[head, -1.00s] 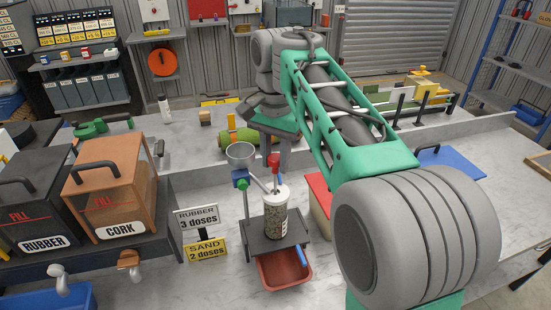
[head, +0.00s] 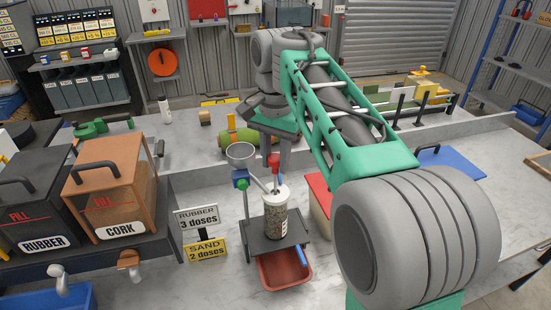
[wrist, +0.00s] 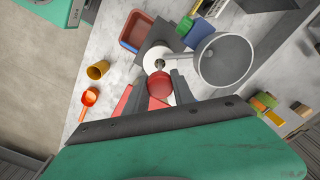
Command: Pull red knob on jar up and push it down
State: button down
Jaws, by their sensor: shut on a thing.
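The clear jar (head: 276,222) with a white lid (head: 276,194) stands upright on a dark stand, filled with speckled grains. The red knob (head: 273,160) is above the lid on a thin rod. My gripper (wrist: 160,92) comes down from above. Its two fingers are shut on the red knob (wrist: 160,83), one on each side. The white lid (wrist: 155,58) shows just beyond the knob in the wrist view. The fingertips are hard to make out in the head view.
A grey funnel (head: 241,153) on a post stands close left of the jar. A red tray (head: 284,270) sits below the dark stand (head: 262,242). Dose signs (head: 197,218) and the cork bin (head: 112,187) are to the left. A blue lid (head: 449,162) lies to the right.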

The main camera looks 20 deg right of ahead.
notch_tip(320, 180, down, 6)
jog(key=b, duration=0.5)
jog(key=shift+r+b, duration=0.2)
jog(key=shift+b, duration=0.15)
jog(key=c, duration=1.1)
grip_release()
jog(key=shift+c, duration=0.2)
jog(key=shift+o, duration=0.4)
